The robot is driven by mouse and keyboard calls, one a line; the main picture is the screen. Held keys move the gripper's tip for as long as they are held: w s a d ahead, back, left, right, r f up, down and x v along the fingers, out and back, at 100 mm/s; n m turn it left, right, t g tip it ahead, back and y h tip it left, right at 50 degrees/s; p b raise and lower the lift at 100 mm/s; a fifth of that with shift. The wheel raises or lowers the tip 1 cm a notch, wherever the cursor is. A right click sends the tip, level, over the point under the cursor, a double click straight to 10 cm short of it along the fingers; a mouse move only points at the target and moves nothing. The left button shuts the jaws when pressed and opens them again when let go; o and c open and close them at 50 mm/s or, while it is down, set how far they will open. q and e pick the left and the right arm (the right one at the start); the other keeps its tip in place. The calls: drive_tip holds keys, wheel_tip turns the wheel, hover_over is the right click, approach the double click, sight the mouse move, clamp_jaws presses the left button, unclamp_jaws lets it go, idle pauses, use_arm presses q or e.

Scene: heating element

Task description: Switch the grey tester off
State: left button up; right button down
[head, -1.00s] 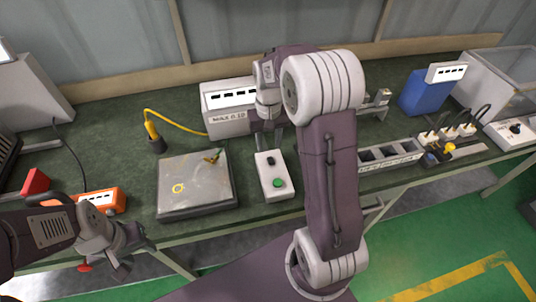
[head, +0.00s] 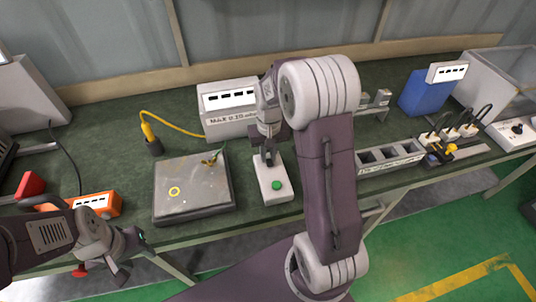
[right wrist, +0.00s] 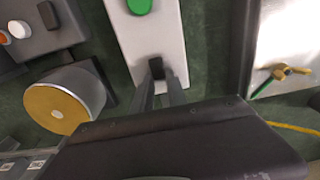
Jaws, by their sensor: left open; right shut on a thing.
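The grey tester (head: 229,103), a pale box with a row of dark displays and a "MAX 0.10" label, stands at the back of the bench. In front of it lies a white control box (head: 272,192) with a green button (head: 276,185) and a black button. My right gripper (head: 267,158) points down at the box's far end and hides the black button in the head view. In the right wrist view its fingertips are shut on the black button (right wrist: 156,67), with the green button (right wrist: 139,5) beyond. My left gripper (head: 130,258) is open and empty near the bench's front edge.
A grey plate (head: 194,207) with a brass terminal lies left of the control box. An orange meter (head: 95,204) is further left. A socket strip (head: 390,167) and blue box (head: 425,95) are at right. My right arm hides the bench's middle.

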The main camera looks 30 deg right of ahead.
drive_tip(key=t+b, duration=0.1)
drive_tip(key=b, duration=0.1)
drive_tip(key=t+b, duration=0.1)
drive_tip(key=shift+s+a+f+t+h+b, duration=0.1)
drive_tip(key=shift+s+t+h+b, duration=0.2)
drive_tip(key=shift+s+b, duration=0.05)
drive_tip(key=shift+s+r+t+b, duration=0.1)
drive_tip(key=shift+r+t+b, duration=0.2)
drive_tip(key=shift+t, duration=0.1)
drive_tip(key=c, duration=1.3)
unclamp_jaws()
drive_tip(key=p+v, duration=0.2)
drive_tip(key=v, duration=0.7)
drive_tip(key=shift+a, duration=0.1)
